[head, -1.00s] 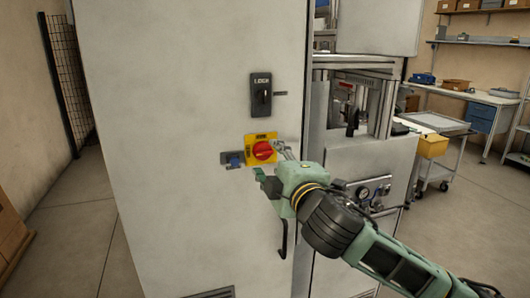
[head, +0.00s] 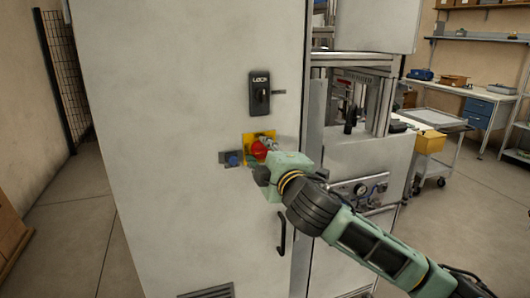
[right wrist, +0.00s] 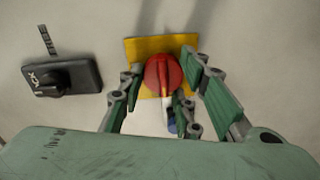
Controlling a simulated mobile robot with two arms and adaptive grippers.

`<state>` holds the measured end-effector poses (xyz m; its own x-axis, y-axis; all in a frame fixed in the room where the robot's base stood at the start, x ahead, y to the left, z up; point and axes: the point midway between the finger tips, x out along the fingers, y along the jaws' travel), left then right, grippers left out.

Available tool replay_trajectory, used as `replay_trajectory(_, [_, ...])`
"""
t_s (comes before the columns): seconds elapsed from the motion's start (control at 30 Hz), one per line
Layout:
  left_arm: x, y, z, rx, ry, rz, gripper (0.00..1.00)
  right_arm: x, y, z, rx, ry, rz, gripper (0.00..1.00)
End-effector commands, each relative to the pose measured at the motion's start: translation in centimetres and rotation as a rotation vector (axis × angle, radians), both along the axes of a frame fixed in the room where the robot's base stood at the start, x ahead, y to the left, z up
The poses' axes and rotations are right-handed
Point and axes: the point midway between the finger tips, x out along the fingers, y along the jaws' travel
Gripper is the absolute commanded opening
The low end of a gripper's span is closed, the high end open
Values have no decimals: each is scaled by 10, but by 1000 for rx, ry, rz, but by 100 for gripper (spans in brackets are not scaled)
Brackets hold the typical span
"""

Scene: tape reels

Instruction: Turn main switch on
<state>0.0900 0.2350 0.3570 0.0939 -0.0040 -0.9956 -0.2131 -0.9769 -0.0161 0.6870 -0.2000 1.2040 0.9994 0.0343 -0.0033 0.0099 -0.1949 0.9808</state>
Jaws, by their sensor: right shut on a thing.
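The main switch is a red rotary knob (head: 258,149) on a yellow plate (head: 269,135), on the front of the grey cabinet. In the right wrist view, the red knob (right wrist: 163,76) sits between my fingers, with its raised grip upright in the picture, over the yellow plate (right wrist: 137,50). My right gripper (right wrist: 165,85) is shut on the knob, a green finger on each side. In the head view, the right gripper (head: 264,156) partly covers the knob and plate. My left gripper is not in view.
A black lock handle (head: 260,92) is above the switch. A small blue part (head: 233,159) is left of it. A black door handle (head: 282,235) is below. A machine frame (head: 380,105) and a cart (head: 435,118) stand to the right.

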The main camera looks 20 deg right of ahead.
Motion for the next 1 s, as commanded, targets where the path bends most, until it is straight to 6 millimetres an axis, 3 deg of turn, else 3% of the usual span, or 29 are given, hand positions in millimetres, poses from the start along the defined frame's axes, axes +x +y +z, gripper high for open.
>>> replay_trajectory(0.13, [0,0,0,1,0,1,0,0,0,3,0,-5,0,5])
replay_trajectory(0.47, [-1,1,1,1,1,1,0,0,0,4,48,-6,0,5])
replay_trajectory(1.0, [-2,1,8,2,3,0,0,0,-4,5,475,7,-1,5])
